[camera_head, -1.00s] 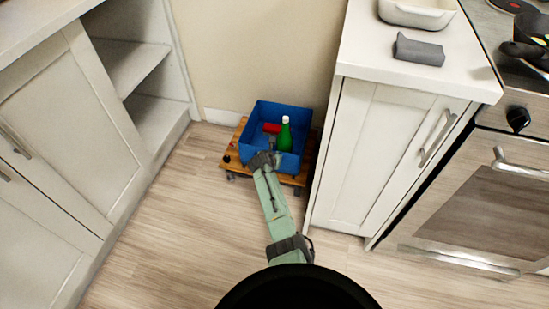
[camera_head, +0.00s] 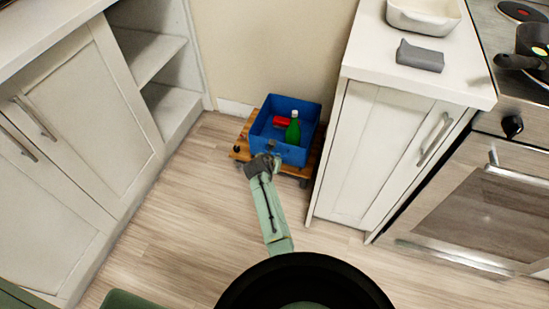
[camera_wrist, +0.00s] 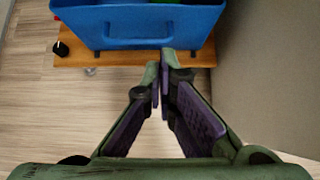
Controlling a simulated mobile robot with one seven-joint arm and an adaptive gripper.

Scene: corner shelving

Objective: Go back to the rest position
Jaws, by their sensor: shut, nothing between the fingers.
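My gripper (camera_wrist: 161,80) is shut and empty in the wrist view, its fingertips together in front of the blue crate (camera_wrist: 135,27). In the head view my gripper (camera_head: 270,154) is at the end of my green arm, at the near side of the blue crate (camera_head: 282,153). Whether it touches the crate is hard to tell there. The crate holds a green bottle (camera_head: 293,130) standing upright and a red object (camera_head: 281,120).
The crate stands on a low wooden dolly (camera_head: 239,150) between white shelving (camera_head: 170,108) on the left and a white cabinet (camera_head: 370,150) on the right. An oven (camera_head: 480,210) is at far right. A grey object (camera_head: 420,57) and white dish (camera_head: 423,20) are on the counter. Floor in front is clear.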

